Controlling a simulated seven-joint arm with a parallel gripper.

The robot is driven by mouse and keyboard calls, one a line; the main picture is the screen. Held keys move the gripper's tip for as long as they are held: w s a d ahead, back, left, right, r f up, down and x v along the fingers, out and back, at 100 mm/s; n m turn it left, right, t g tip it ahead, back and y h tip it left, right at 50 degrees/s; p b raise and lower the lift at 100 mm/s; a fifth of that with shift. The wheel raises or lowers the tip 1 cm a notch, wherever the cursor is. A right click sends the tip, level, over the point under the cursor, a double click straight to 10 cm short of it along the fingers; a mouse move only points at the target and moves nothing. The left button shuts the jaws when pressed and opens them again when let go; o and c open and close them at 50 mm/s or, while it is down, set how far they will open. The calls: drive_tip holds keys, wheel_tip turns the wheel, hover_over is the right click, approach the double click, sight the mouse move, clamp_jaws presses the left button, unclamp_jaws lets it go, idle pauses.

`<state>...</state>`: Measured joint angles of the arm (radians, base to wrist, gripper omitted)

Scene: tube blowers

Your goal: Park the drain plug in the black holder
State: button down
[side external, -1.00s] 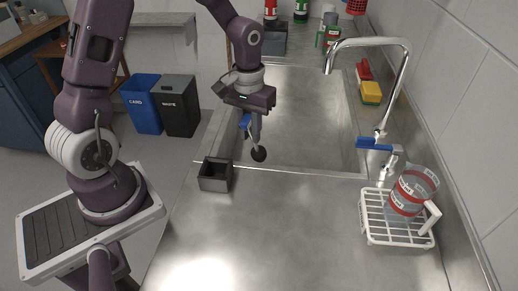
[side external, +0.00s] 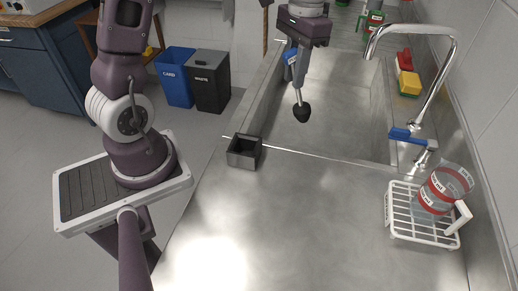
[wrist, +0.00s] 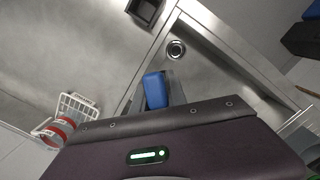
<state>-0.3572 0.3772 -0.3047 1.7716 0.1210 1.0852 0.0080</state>
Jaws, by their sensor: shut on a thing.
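The drain plug (side external: 302,112) is a dark rounded bulb on a thin stem. It hangs from my gripper (side external: 297,80) in the side view, over the near part of the sink. My gripper is shut on its upper part, with grey fingers and a blue piece beside them. The black holder (side external: 244,152) is an open square box on the counter, left of and below the plug in the picture. It also shows at the top of the wrist view (wrist: 146,11). The plug is apart from the holder.
The steel sink (side external: 340,110) has a near rim behind the holder. A white rack (side external: 415,228) with a clear jug (side external: 440,190) and the tap (side external: 440,85) stand right. The counter's middle is clear.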

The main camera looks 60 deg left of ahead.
drive_tip(key=shift+g, duration=0.5)
wheel_tip(320, 180, up, 11)
drive_tip(key=shift+r, duration=0.2)
drive_tip(key=s+m+y, duration=0.2)
drive_tip(key=s+m, duration=0.6)
drive_tip(key=s, duration=0.4)
wheel_tip(320, 180, down, 15)
drive_tip(key=m+g+y, duration=0.1)
drive_tip(key=shift+s+d, duration=0.4)
drive_tip(key=shift+s, duration=0.05)
drive_tip(key=shift+f, duration=0.1)
drive_tip(key=c, duration=1.3)
unclamp_jaws()
